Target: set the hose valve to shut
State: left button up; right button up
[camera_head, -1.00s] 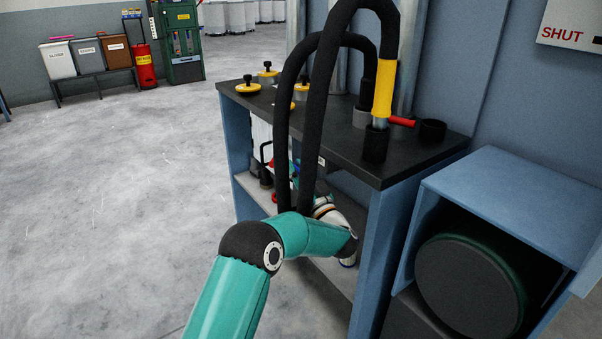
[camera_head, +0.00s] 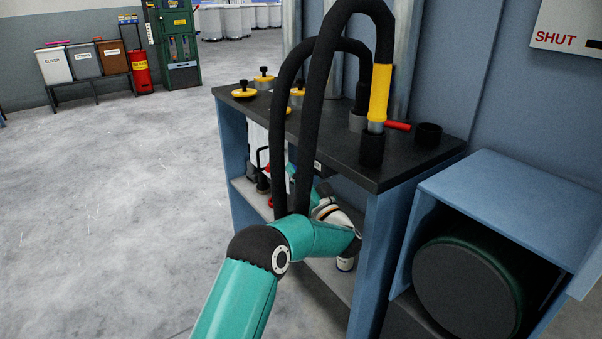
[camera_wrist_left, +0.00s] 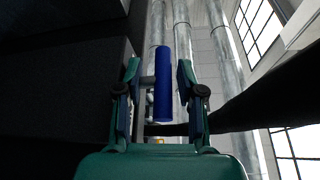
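The blue valve handle (camera_wrist_left: 162,85) stands as an upright cylinder in the left wrist view, on a grey stem to its left. My left gripper (camera_wrist_left: 158,90) is open around it, one finger on each side, with gaps showing. In the head view my left gripper (camera_head: 291,174) is inside the bench, mostly hidden behind the black hose (camera_head: 312,120); the handle cannot be made out there. The hose loops above the bench top to a yellow cuff (camera_head: 379,92). A sign (camera_head: 566,32) at the top right reads SHUT. My right gripper is out of view.
The bench's dark top (camera_head: 330,150) carries several yellow-based black knobs, a red lever (camera_head: 398,126) and a black cup (camera_head: 428,134). A blue housing with a dark drum (camera_head: 466,287) stands to the right. The floor at left is clear, with bins (camera_head: 86,62) far back.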

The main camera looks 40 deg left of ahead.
pick_arm(q)
jog(key=shift+d, duration=0.15)
jog(key=v, duration=0.7)
jog(key=shift+s+d+f, duration=0.2)
jog(key=shift+d+f, duration=0.1)
